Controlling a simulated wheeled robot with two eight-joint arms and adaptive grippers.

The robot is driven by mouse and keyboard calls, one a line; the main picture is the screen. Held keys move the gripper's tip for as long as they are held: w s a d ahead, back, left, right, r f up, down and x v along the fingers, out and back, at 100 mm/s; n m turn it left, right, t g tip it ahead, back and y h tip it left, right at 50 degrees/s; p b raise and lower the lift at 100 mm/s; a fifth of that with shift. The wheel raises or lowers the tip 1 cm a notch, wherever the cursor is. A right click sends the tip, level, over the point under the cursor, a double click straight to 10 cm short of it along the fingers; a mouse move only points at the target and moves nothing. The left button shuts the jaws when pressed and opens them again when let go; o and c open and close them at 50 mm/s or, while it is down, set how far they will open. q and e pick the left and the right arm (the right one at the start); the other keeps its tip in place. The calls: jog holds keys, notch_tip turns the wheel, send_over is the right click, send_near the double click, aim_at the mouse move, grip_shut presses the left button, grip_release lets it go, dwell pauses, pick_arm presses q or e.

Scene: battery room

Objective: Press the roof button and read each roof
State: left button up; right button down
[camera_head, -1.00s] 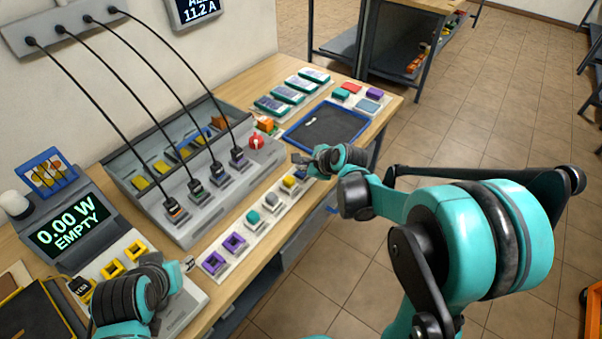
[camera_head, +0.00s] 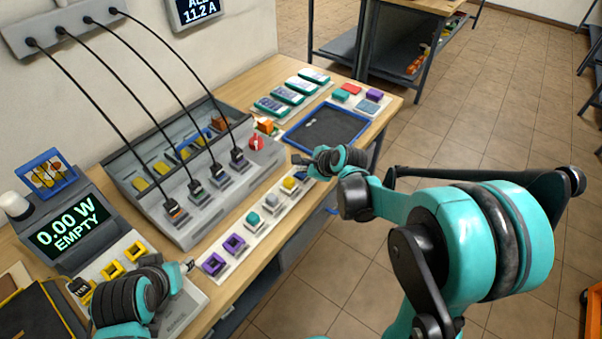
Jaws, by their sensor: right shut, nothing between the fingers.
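A grey sloped console (camera_head: 205,212) stands on the bench with several cabled plugs in it. A red round knob (camera_head: 256,142) is at its right end. Which part is the roof button, and which are the roofs, I cannot tell. The left screen (camera_head: 70,221) reads "0.00 W EMPTY". A wall screen (camera_head: 196,10) is cut off at the top and reads 11.2 A. My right gripper (camera_head: 297,160) is shut and empty, over the right part of the block row. My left gripper (camera_head: 188,266) is at the lower left beside the purple frames; its jaws are too small to judge.
A blue-rimmed tray (camera_head: 362,130) lies right, with green-and-white packs (camera_head: 285,94) behind. Yellow frames (camera_head: 112,270) are at left. Open tiled floor (camera_head: 480,120) lies right.

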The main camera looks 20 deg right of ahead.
aim_at(302, 175)
pick_arm(q)
jog(key=shift+f+b, duration=0.35)
jog(key=shift+f, duration=0.05)
pick_arm(e)
jog(key=shift+f, duration=0.45)
pick_arm(q)
jog(key=shift+f+b, duration=0.3)
pick_arm(e)
jog(key=shift+f, duration=0.35)
pick_arm(q)
jog(key=shift+r, duration=0.1)
jog(key=shift+r+p, duration=0.6)
jog(key=shift+p, duration=0.05)
pick_arm(e)
jog(key=shift+r, duration=0.8)
notch_tip(302, 175, up, 5)
jog(key=p, duration=0.4)
jog(key=shift+r, duration=0.1)
pick_arm(q)
notch_tip(302, 175, up, 4)
jog(key=shift+r, duration=0.1)
